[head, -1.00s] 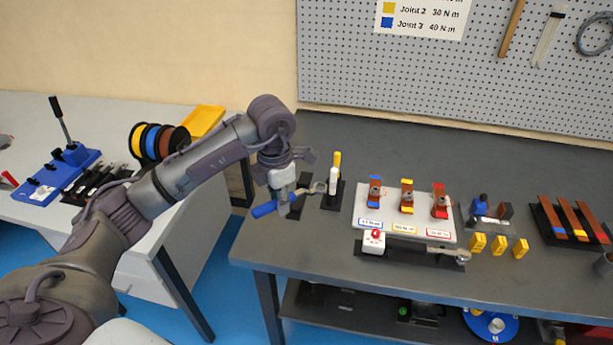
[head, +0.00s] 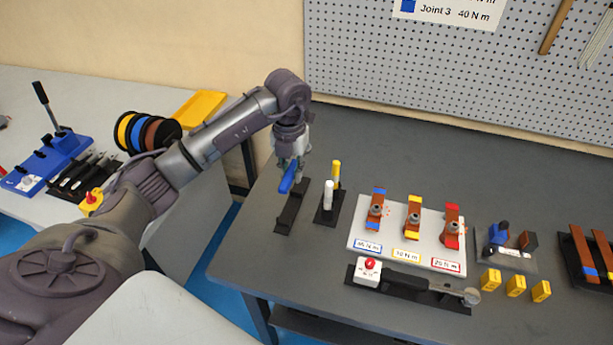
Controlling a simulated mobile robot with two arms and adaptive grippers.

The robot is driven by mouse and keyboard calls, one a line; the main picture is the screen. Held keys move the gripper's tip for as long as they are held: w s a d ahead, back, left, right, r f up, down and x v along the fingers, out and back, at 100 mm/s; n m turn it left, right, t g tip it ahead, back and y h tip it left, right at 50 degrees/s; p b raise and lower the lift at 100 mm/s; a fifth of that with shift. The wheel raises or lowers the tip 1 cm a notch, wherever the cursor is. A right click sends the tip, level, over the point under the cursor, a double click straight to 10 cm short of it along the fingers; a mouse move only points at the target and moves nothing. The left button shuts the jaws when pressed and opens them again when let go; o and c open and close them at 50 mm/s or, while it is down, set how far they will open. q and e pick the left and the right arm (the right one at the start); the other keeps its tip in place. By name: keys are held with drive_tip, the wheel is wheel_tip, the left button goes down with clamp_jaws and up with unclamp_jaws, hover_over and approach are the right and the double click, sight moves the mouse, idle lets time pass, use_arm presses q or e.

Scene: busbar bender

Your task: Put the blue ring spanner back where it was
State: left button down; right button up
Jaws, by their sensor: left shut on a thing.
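The blue ring spanner (head: 288,179) is in my left gripper (head: 291,163), which is shut on it. Its blue handle shows just below the fingers, tilted with its lower end toward the front left. Its ring end is hidden. A long, narrow black holder (head: 291,212) lies on the dark bench just below and in front of the spanner. It looks empty. The spanner seems to hang above the holder's far end; I cannot tell how large the gap is. My right gripper is not in view.
A black stand with white and yellow upright markers (head: 329,195) is close right of the holder. Further right are a white joint plate (head: 397,258), a torque tool (head: 425,287) and several yellow blocks (head: 516,285). The bench (head: 243,245) is clear left of the holder.

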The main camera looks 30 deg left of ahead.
use_arm(q)
drive_tip(key=p, duration=0.1)
hover_over(292, 207)
wheel_tip(292, 207, down, 4)
drive_tip(key=shift+s+f, duration=0.1)
drive_tip(key=shift+f, duration=0.6)
wheel_tip(292, 207, down, 3)
drive_tip(key=shift+f+p, duration=0.15)
drive_tip(key=shift+p, duration=0.3)
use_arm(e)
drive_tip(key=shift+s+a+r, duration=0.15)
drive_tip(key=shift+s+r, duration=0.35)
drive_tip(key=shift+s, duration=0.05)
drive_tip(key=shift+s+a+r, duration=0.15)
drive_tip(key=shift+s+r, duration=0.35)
use_arm(q)
drive_tip(key=shift+f+b, duration=0.3)
drive_tip(key=shift+f, duration=0.05)
drive_tip(key=c, duration=1)
unclamp_jaws()
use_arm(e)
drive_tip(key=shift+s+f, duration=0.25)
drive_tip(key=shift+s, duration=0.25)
